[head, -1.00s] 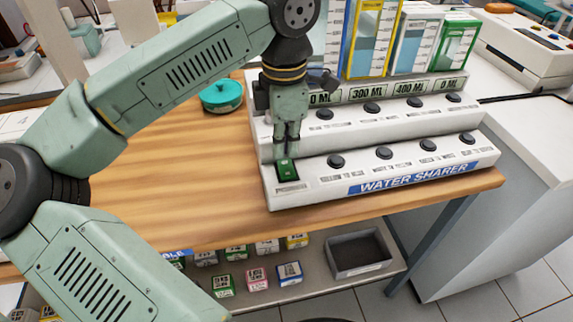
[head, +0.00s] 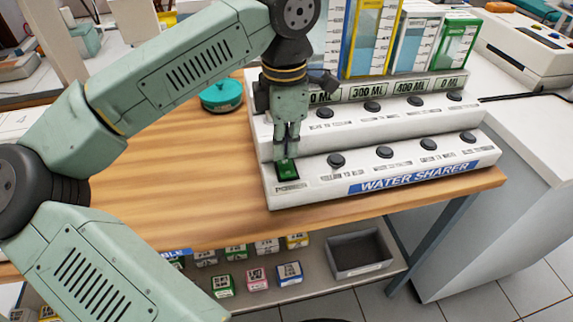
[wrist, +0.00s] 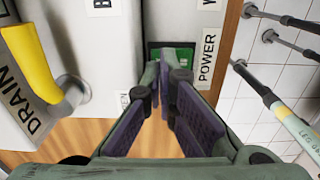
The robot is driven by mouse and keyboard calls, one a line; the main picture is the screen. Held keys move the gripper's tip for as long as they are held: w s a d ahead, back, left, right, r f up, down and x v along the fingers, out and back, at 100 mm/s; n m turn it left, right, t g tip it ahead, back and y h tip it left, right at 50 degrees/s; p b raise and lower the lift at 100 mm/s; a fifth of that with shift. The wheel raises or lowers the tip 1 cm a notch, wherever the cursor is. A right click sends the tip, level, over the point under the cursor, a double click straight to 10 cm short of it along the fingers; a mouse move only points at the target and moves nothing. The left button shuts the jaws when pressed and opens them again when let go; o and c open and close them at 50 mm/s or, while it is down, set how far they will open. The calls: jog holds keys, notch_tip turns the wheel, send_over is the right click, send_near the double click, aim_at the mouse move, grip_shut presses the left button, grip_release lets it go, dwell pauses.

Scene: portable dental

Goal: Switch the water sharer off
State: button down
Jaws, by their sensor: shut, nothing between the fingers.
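The water sharer (head: 420,184) is a white stepped console on the wooden table, with rows of black buttons and a blue name strip. Its green power switch (head: 287,169) sits at the front left corner. My gripper (head: 287,156) points down with its shut fingertips at the switch, touching it or just above it; I cannot tell which. In the wrist view the green switch (wrist: 180,56) shows beyond the fingertips, beside the POWER label (wrist: 208,57), and the fingers hide part of it. Nothing is held.
Coloured measuring containers (head: 372,40) stand behind the console, with volume displays such as 300 ML and 400 ML below them. A teal round lidded pot (head: 221,95) stands left of the console. Small boxes and a grey bin (head: 359,254) are on the shelf below. The table's front left is clear.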

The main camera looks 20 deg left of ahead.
aim_at(285, 162)
jog(key=shift+f+b, duration=0.75)
jog(key=shift+f, duration=0.1)
dwell(0.3)
jog(key=shift+r+p, duration=2.2)
jog(key=shift+r, duration=1.35)
